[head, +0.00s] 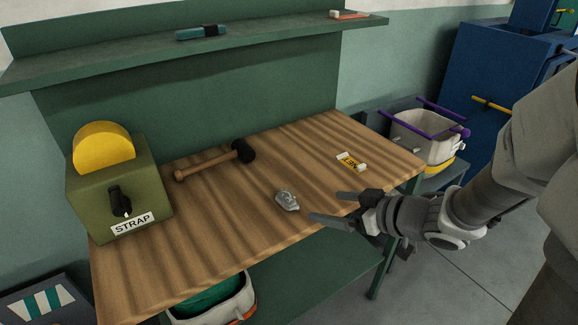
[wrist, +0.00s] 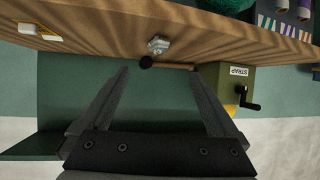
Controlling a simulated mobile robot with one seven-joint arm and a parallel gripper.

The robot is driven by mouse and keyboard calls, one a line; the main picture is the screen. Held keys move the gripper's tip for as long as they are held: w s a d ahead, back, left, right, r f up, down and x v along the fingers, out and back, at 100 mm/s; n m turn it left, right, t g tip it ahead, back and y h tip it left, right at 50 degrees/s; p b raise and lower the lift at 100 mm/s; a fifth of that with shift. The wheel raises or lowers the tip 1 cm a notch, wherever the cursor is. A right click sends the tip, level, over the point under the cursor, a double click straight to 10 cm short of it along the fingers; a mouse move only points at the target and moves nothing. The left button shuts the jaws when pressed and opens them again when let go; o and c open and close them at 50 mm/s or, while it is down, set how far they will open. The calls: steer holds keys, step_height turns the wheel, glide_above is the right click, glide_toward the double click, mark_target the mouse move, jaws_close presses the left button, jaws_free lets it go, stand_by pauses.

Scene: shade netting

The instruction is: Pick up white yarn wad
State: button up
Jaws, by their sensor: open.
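A small crumpled pale grey-white lump (head: 287,201), which looks like the white yarn wad, lies on the wooden bench top (head: 235,215) near its front edge. It also shows in the wrist view (wrist: 158,45), above the gap between the fingers. My gripper (head: 326,206) is open and empty, to the right of the lump and apart from it, with its fingers pointing left towards it. In the wrist view both fingers of my gripper (wrist: 159,73) are spread wide with nothing between the tips.
A mallet (head: 215,161) lies behind the lump. A white-ended piece with a yellow label (head: 351,161) lies at the bench's right. A green STRAP box (head: 118,190) with a crank stands at the left. A shelf (head: 270,35) runs above. Bare wood surrounds the lump.

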steer(key=b, duration=0.4)
glide_toward(292, 199)
steer(key=x, duration=0.5)
steer(key=shift+a+f, duration=0.15)
steer(key=shift+f, duration=0.05)
steer(key=b+x, duration=0.2)
steer(key=x, duration=0.2)
steer(key=shift+f+b, duration=0.15)
steer(key=shift+b, duration=0.15)
steer(key=shift+w+a+f, duration=0.1)
steer(key=shift+w+a, duration=0.15)
steer(key=shift+w, duration=0.2)
steer(key=c, duration=1.4)
